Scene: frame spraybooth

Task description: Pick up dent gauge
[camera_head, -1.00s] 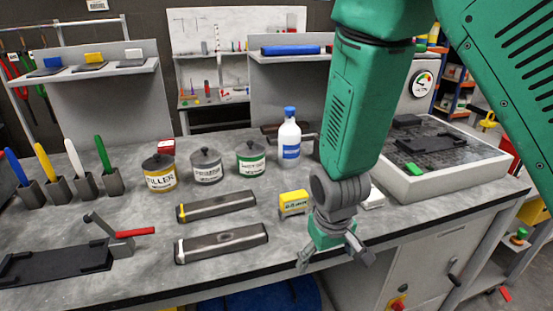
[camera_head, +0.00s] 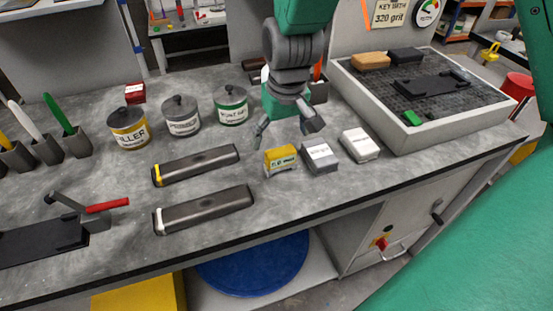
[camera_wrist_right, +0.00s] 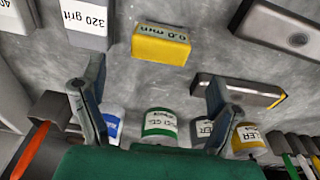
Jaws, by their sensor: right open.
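The likely dent gauge is a small yellow block (camera_head: 281,160) with a pale label. It lies on the grey bench near its front edge; in the right wrist view the yellow block (camera_wrist_right: 161,45) reads about "0.8 mm". My right gripper (camera_head: 287,130) is open and empty. It is just behind and slightly right of the yellow block, with its fingers spread and not touching it. In the wrist view its two fingers (camera_wrist_right: 145,88) frame bare bench, with the yellow block beyond them. My left gripper is not in view.
Right of the yellow block stand a grey block (camera_head: 320,157) and a white block (camera_head: 360,145). Two dark bars (camera_head: 205,208) lie to its left. Labelled cans (camera_head: 230,106) stand behind. A walled tray (camera_head: 420,132) is at the right. Bare bench lies around the block.

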